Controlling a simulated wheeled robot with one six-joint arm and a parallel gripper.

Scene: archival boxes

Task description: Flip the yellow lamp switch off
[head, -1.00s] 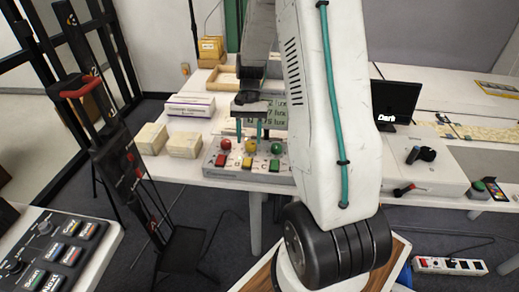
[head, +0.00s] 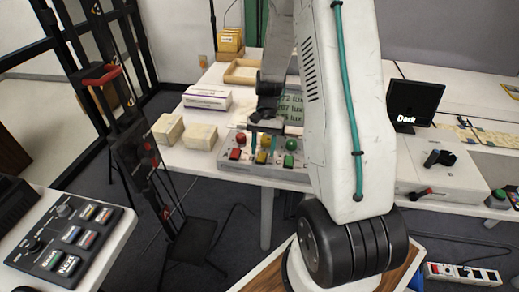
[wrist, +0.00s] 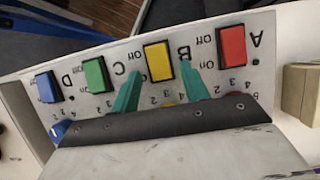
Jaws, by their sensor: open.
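The yellow rocker switch (wrist: 159,62) sits on a pale sloped panel, beside the letter B, between a red switch (wrist: 232,46) and a green switch (wrist: 95,75). On and Off labels are printed by the switches, upside down in the wrist view. I cannot tell which way the yellow rocker is tipped. My gripper (wrist: 161,76) is open and empty; its teal fingertips straddle the yellow switch, one on each side. In the head view the yellow switch (head: 262,157) is low between the fingers, below a yellow knob (head: 266,142). Contact cannot be judged.
A blue switch (wrist: 48,87) is at the panel's left in the wrist view. A lux display (head: 291,108) stands behind the panel, partly hidden by my arm. Pale boxes (head: 168,129) sit left of the panel. A monitor (head: 414,105) at right reads Dark.

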